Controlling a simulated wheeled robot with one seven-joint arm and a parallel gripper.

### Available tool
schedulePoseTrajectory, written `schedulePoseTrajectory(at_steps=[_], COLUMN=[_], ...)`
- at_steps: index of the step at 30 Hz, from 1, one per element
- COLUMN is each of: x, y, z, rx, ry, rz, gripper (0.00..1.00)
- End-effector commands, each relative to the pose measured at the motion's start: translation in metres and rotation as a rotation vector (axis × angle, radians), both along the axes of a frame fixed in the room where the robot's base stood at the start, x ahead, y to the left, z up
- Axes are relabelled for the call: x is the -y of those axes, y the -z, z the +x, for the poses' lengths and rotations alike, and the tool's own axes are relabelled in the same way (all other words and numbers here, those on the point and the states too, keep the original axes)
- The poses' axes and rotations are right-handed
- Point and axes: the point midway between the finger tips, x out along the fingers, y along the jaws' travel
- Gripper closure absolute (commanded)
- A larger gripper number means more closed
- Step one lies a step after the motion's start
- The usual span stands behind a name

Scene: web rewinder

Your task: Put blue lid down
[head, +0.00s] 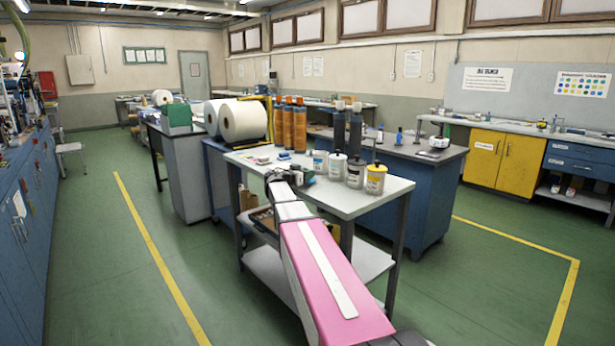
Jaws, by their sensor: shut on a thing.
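My arm reaches from the bottom of the head view to the pale worktable (395,189). My gripper (297,176) is over the left part of the tabletop, small and mostly dark. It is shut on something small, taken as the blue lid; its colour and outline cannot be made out. I cannot tell whether the held thing touches the tabletop. Several jars with coloured labels stand to the right of my gripper, including one with a blue label (320,162) and one with a yellow label (375,179).
Orange cylinders (293,128) and dark grey cylinders (338,132) stand behind the jars. Small items (262,160) lie at the table's back left. Large white rolls (242,120) are behind. Open green floor (110,270) lies to the left.

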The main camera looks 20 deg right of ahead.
Motion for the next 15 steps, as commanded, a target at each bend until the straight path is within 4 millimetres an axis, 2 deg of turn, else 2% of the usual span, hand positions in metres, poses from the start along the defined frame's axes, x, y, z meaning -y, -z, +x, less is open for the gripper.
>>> schedulePoseTrajectory(at_steps=[1,3,13,14,15], x=[0.0069,0.0038,0.0033,0.0034,0.0033], y=[0.0000,0.0059,0.0083,0.0086,0.0083], z=[0.0032,0.0013,0.0011,0.0011,0.0011], rx=[0.000,0.000,0.000,0.000,0.000], ry=[0.002,0.000,0.000,0.000,0.000], rz=[0.000,0.000,0.000,0.000,0.000], gripper=[0.97,0.97,0.97,0.71,0.58])
